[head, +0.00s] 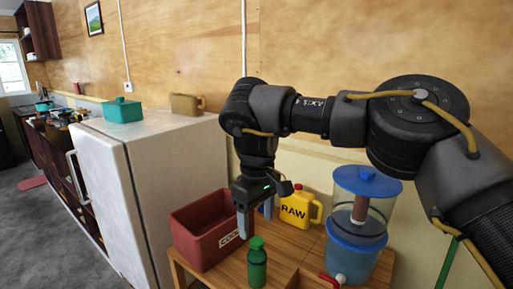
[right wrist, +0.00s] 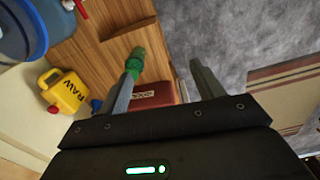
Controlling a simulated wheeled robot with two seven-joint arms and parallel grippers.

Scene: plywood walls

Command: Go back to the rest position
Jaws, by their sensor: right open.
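My right gripper (head: 256,214) hangs fingers-down above a small wooden table (head: 303,262), in front of the yellow jug. In the right wrist view my gripper (right wrist: 165,82) has its two grey fingers wide apart with nothing held between them. A green bottle (head: 257,264) stands upright on the table, just below and in front of the fingers. The bottle also shows in the right wrist view (right wrist: 138,58), beyond the left finger. My left gripper is not in view.
A red bin (head: 195,240) is left of the gripper. A yellow "RAW" jug (head: 296,210) and a blue-lidded water dispenser (head: 357,225) stand behind and right. A white fridge (head: 165,165) carries a teal box (head: 123,110) and a tan jug (head: 186,104). Open floor (head: 40,235) lies left.

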